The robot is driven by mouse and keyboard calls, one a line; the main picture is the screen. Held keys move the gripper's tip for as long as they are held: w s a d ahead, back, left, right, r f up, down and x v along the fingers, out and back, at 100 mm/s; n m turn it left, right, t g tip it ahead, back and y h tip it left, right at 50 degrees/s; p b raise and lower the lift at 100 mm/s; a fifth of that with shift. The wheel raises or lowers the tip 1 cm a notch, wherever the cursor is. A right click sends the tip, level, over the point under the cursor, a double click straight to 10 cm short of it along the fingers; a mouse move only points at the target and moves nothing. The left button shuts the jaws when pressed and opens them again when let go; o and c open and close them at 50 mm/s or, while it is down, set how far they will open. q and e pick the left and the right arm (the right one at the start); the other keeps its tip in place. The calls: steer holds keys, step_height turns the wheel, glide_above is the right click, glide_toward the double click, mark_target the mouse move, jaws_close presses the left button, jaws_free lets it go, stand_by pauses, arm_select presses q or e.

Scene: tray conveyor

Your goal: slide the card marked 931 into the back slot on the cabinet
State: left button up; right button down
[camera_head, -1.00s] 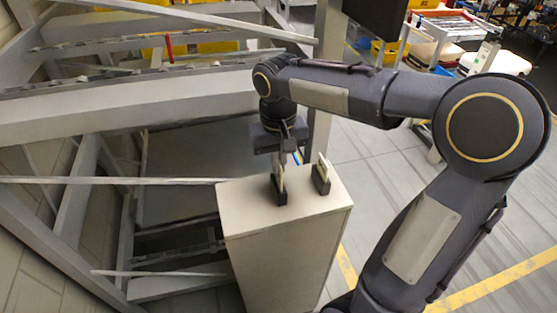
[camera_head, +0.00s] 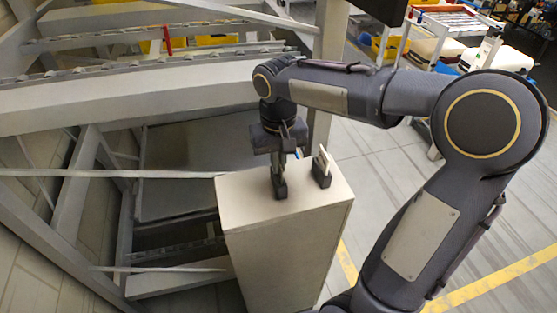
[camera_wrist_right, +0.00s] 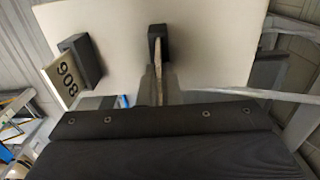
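The pale cabinet (camera_head: 290,240) stands below my right arm, with two small dark slot holders on its top. My right gripper (camera_head: 278,172) points down over the left holder (camera_head: 280,190). In the right wrist view, a thin card (camera_wrist_right: 158,72) shows edge-on between the fingers of that gripper (camera_wrist_right: 160,88). The card's far end meets a dark holder (camera_wrist_right: 157,32); how deep it sits I cannot tell. The card's number is hidden. The other holder (camera_head: 321,176) bears a pale card, which in the wrist view reads about 908 (camera_wrist_right: 64,82). My left gripper is out of view.
A grey metal frame (camera_head: 130,105) with beams stands to the left and behind the cabinet. A thin bar (camera_head: 120,173) reaches the cabinet's left edge. The floor to the right is open, with a yellow line (camera_head: 500,277). Carts stand at the back right.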

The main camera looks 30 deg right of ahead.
steer(key=c, duration=1.6)
jaws_free()
steer(key=shift+o, duration=0.2)
step_height(320, 180, up, 8)
steer(key=shift+f, duration=0.1)
steer(key=shift+s, duration=0.1)
